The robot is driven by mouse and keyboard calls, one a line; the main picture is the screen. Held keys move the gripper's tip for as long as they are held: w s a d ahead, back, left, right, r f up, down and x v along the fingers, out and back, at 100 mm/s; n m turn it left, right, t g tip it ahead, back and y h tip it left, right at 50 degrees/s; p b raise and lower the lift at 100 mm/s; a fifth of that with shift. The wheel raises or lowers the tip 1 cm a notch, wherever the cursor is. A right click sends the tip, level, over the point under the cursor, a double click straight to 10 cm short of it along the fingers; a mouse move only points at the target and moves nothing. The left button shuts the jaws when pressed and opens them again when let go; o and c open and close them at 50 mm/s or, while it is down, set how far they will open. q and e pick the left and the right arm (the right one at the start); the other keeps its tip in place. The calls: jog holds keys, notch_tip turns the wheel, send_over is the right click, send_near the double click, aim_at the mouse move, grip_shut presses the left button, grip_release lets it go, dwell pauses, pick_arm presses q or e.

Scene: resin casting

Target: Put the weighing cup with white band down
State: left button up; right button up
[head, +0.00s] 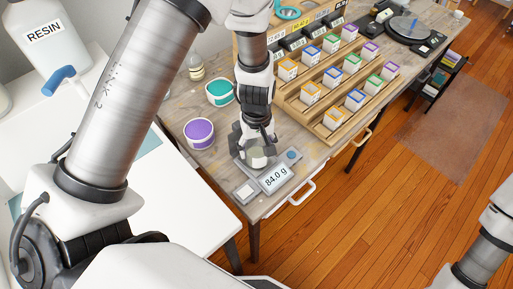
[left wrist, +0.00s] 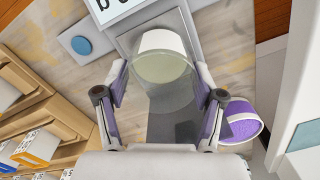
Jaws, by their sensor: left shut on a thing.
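The weighing cup with white band (left wrist: 162,42) is clear, with a white band and pale contents, between the fingers of my left gripper (left wrist: 160,88) in the left wrist view. In the head view the cup (head: 257,159) is partly covered by my left gripper (head: 256,148), which is shut on it. The cup is upright at the pan of the scale (head: 246,191), whose display reads 84.0 g. I cannot tell for sure whether its base fully rests there. My right gripper is not in view; only part of that arm shows at the lower right.
A purple tub (head: 199,134) and a teal tub (head: 219,92) stand left of the gripper. A tiered wooden rack (head: 318,122) with several coloured boxes stands to the right. The table's front edge is close to the scale. A white bench (head: 165,205) lies to the left.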

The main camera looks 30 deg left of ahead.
pick_arm(q)
jog(key=o, duration=1.3)
jog(key=shift+d, duration=0.1)
notch_tip(320, 180, up, 12)
jog(key=shift+w+r, duration=0.1)
